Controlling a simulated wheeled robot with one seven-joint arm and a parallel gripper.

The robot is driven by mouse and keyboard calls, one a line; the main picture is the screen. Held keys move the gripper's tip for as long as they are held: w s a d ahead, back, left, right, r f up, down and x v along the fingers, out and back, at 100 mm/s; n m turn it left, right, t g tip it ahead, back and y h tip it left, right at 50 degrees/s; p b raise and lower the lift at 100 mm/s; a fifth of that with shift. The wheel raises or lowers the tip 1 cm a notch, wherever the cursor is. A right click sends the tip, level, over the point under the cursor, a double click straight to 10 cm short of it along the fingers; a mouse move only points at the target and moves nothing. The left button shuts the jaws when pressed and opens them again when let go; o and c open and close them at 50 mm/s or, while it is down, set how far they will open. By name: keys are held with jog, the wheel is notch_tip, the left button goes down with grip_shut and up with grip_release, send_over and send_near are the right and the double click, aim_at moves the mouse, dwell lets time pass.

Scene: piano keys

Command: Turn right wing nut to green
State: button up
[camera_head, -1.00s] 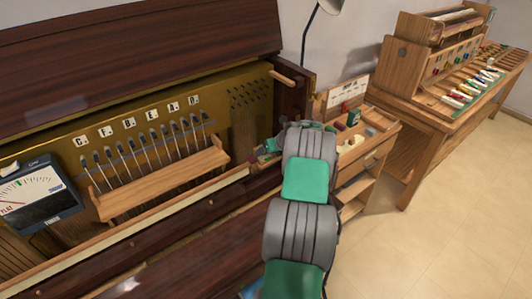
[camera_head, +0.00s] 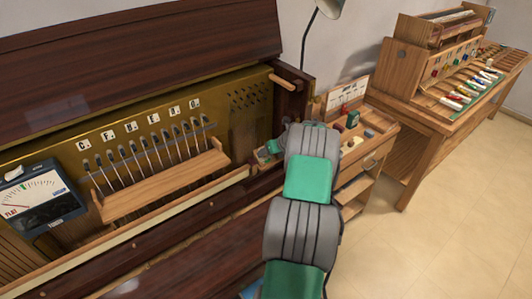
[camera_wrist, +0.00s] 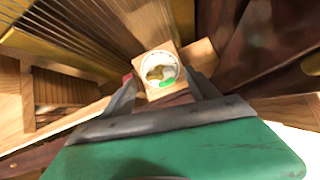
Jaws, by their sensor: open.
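In the wrist view a wooden block (camera_wrist: 142,58) carries a round white dial (camera_wrist: 160,57). A brass wing nut (camera_wrist: 155,73) sits on the dial, and a green patch (camera_wrist: 167,83) shows on the dial's near side. The wing nut's exact pointing direction is too small to tell. My gripper (camera_wrist: 164,88) is open, with one finger on each side of the block's near part. I cannot tell whether the fingers touch it. In the head view my arm hides most of the gripper, and the wing nut cannot be made out.
The piano's inside has a row of pins with a wooden rail (camera_head: 165,185) at left. A meter (camera_head: 40,205) stands at far left. A small wooden cart (camera_head: 372,150) stands just right of my arm. A long workbench (camera_head: 440,110) stands farther right. The floor at right is clear.

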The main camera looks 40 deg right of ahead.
jog(key=p+v, duration=0.4)
jog(key=v, duration=0.4)
jog(key=shift+s+r+p, duration=0.2)
jog(key=shift+r+p, duration=0.05)
jog(key=shift+p, duration=0.15)
jog(key=shift+c, duration=0.2)
